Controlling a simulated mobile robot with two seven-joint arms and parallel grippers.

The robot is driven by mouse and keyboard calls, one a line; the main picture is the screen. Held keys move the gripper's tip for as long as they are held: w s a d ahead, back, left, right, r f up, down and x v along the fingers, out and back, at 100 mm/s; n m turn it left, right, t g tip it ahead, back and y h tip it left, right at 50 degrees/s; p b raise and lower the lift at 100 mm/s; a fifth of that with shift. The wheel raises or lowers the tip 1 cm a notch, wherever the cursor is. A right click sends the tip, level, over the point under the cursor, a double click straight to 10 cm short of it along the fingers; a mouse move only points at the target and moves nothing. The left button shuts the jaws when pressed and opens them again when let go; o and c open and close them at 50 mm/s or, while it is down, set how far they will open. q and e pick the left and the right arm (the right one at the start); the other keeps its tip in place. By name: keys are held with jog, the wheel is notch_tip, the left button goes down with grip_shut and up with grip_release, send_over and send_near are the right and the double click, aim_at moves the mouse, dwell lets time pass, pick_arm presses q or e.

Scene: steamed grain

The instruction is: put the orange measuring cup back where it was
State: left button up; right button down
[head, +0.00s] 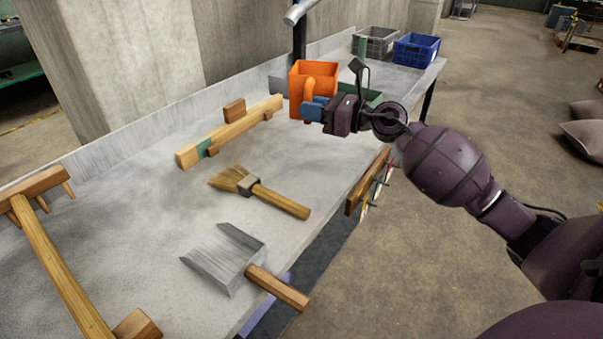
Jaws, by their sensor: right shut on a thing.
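The orange measuring cup (316,70) is a square-sided cup with a handle on its near side. It is upright at the far part of the grey workbench (155,215). My right gripper (311,110) reaches in from the right and is shut on the cup's handle, its blue fingertips at the handle's lower part. I cannot tell whether the cup's base touches the bench or hangs just above it. My left gripper is not in view.
A green tray (372,97) is partly hidden behind my right wrist. A grey crate (375,42) and a blue crate (416,50) stand at the far end. A wooden bar (235,130), brush (262,194), metal scoop (228,262) and wooden rake (55,250) lie nearer.

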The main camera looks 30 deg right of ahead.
notch_tip(320, 180, down, 16)
jog(key=b, duration=0.5)
jog(key=shift+b, duration=0.35)
notch_tip(320, 180, down, 4)
jog(key=shift+r+b, duration=0.2)
jog(key=shift+b, duration=0.45)
jog(key=shift+f, duration=0.3)
jog(key=shift+r, duration=0.2)
jog(key=shift+f, duration=0.25)
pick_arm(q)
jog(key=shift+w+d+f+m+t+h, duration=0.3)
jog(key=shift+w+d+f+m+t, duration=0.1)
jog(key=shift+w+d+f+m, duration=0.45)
pick_arm(e)
jog(key=c, duration=1)
grip_release()
jog(key=shift+c, duration=0.2)
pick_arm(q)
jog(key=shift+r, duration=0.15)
